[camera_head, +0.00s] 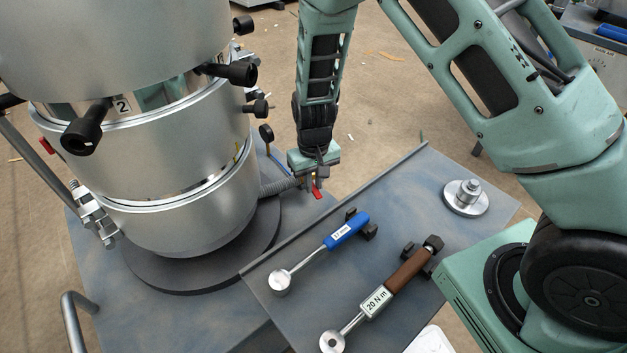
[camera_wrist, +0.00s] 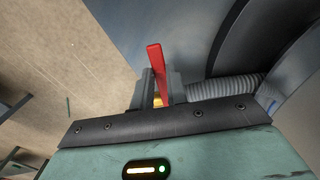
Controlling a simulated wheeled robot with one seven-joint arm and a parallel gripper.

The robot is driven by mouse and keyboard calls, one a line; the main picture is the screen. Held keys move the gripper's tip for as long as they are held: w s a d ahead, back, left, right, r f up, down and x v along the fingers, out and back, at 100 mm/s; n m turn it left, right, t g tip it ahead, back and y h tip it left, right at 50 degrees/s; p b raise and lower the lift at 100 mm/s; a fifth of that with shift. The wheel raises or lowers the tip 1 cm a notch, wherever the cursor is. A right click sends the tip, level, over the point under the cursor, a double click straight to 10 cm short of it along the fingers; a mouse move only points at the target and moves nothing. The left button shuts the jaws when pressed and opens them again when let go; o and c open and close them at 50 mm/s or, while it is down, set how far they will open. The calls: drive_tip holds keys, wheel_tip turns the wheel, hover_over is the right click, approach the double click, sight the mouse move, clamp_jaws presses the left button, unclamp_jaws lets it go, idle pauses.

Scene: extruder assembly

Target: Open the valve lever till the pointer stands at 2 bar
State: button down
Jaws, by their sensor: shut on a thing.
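The red valve lever (camera_head: 317,193) sticks out just below my gripper (camera_head: 309,181), beside the big steel vessel. In the wrist view the lever (camera_wrist: 156,62) stands up between the two grey fingers of my gripper (camera_wrist: 160,88), which are shut on it. A bit of brass shows at its lower end; the valve body is mostly hidden by the fingers and the gripper housing. A small round gauge (camera_head: 266,132) stands on a stem left of my gripper. It is seen nearly edge-on and dark, so its pointer cannot be read.
The steel vessel (camera_head: 190,200) with black knobs stands left, close to my gripper. A ribbed grey hose (camera_head: 278,186) runs from the valve towards it. A blue-handled wrench (camera_head: 346,231), a brown-handled torque wrench (camera_head: 408,270) and a metal weight (camera_head: 466,196) lie on the grey table (camera_head: 395,190).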

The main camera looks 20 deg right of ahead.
drive_tip(key=shift+d, duration=0.1)
drive_tip(key=shift+w+d+r+n+p, duration=0.15)
drive_tip(key=shift+d+n+p, duration=0.25)
drive_tip(key=shift+d+n, duration=0.6)
drive_tip(key=n, duration=0.1)
drive_tip(key=d+n+p, duration=0.1)
drive_tip(key=n, duration=0.1)
drive_tip(key=shift+w, duration=0.35)
drive_tip(key=w+d+n+p, duration=0.1)
drive_tip(key=n, duration=0.1)
drive_tip(key=w+d+n+p, duration=0.1)
drive_tip(key=n, duration=0.1)
drive_tip(key=shift+d+n, duration=0.2)
drive_tip(key=shift+n, duration=0.2)
drive_tip(key=shift+w+d+n+p, duration=0.25)
drive_tip(key=shift+w+n+p, duration=0.5)
drive_tip(key=shift+n, duration=0.6)
drive_tip(key=shift+w+d+n+p, duration=0.3)
drive_tip(key=shift+w+n+p, duration=0.15)
drive_tip(key=shift+w+n, duration=0.75)
drive_tip(key=shift+w+d+n+p, duration=0.25)
drive_tip(key=shift+w+n+p, duration=0.35)
drive_tip(key=shift+n, duration=0.95)
drive_tip(key=c, duration=1.4)
unclamp_jaws()
